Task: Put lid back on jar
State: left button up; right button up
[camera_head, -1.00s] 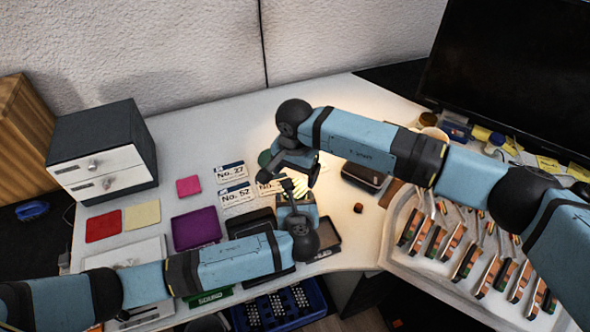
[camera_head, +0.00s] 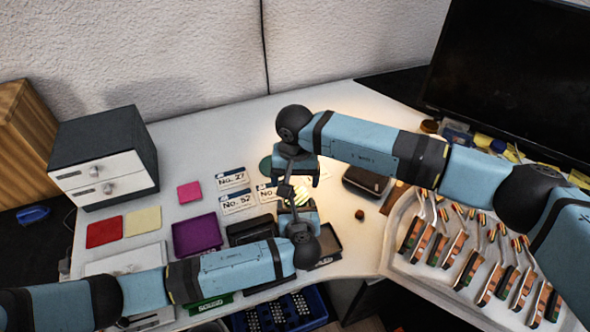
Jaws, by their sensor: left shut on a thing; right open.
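My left gripper (camera_head: 297,206) is at the middle of the desk, below my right gripper (camera_head: 297,176). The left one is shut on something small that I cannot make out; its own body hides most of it. My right gripper is open, with its fingers pointing down just above the left one. A small yellow striped thing (camera_head: 302,196) shows beside the fingertips; I cannot tell whether it is part of the jar. The jar and its lid cannot be told apart from the dark gripper parts here. A green round thing (camera_head: 265,164) lies just left of the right gripper, partly hidden.
White number cards (camera_head: 233,178) and a purple tray (camera_head: 197,235) lie to the left. A rack (camera_head: 393,225) of piano parts fills the right side. A drawer unit (camera_head: 102,160) stands at left.

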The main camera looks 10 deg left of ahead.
jog(key=shift+f, duration=2.65)
jog(key=c, duration=0.9)
jog(key=shift+m, duration=1.7)
jog(key=shift+c, duration=0.2)
jog(key=o, duration=1)
jog(key=shift+r, duration=0.1)
